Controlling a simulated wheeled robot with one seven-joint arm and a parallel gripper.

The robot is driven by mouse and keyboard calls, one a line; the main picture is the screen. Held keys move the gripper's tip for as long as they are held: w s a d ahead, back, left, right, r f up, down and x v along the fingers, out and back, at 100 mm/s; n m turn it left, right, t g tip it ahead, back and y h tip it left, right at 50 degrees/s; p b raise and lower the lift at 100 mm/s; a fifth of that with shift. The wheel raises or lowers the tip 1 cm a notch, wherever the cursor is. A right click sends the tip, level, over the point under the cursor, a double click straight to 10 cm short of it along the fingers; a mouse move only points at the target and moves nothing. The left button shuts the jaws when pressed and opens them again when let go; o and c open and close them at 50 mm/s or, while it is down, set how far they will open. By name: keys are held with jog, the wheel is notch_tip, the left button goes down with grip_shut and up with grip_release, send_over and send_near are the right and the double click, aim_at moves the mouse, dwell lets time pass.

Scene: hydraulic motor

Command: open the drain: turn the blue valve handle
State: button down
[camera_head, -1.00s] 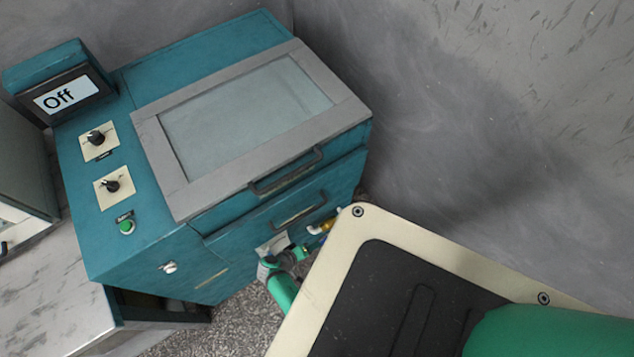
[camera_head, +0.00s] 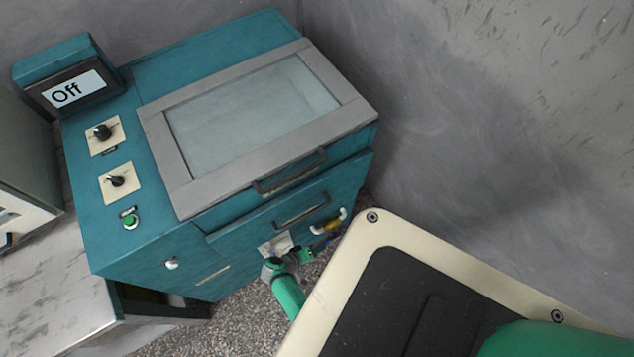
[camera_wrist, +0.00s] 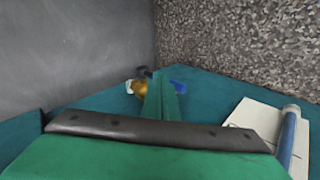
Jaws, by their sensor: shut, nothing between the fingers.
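The blue valve handle (camera_head: 321,243) is low on the front of the teal machine, beside a brass valve body (camera_head: 333,225) with a white outlet. In the wrist view the blue handle (camera_wrist: 178,87) shows just right of my fingers and the brass body (camera_wrist: 136,88) just left, partly hidden behind them. My green gripper (camera_head: 306,255) is shut and empty, with its tips at the valve. In the wrist view the closed fingers (camera_wrist: 161,96) overlap the handle. I cannot tell whether they touch it.
The teal machine (camera_head: 140,245) has a glazed lid (camera_head: 250,115), a front pull handle (camera_head: 300,211) and a display reading "Off" (camera_head: 78,90). A white plate with a blue-grey cylinder (camera_wrist: 288,140) is at right in the wrist view. A grey wall (camera_head: 480,110) stands to the right.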

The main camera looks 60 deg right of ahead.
jog(key=w+f+v, duration=0.1)
jog(key=v, duration=1)
jog(key=shift+w+a, duration=0.25)
jog(key=shift+a, duration=0.3)
jog(key=shift+f, duration=0.1)
jog(key=s+a+f+n+t+y, duration=0.2)
jog(key=s+a+n+t+y, duration=0.15)
jog(key=a+t, duration=0.4)
jog(key=s+a+r+n+t+y, duration=0.2)
jog(key=a+r+t+y, duration=0.1)
jog(key=a+r, duration=0.5)
jog(key=s+a+r+t, duration=0.1)
jog(key=r+t, duration=0.1)
jog(key=r, duration=0.9)
jog(key=a+r+n+t+y, duration=0.1)
jog(key=a+r+t, duration=0.1)
jog(key=r, duration=1)
jog(key=s+a+r+t+y, duration=0.1)
jog(key=r+t, duration=0.3)
jog(key=r, duration=0.7)
jog(key=shift+s+a+r+n, duration=0.2)
jog(key=shift+s+a+n, duration=0.1)
jog(key=shift+a+n, duration=0.05)
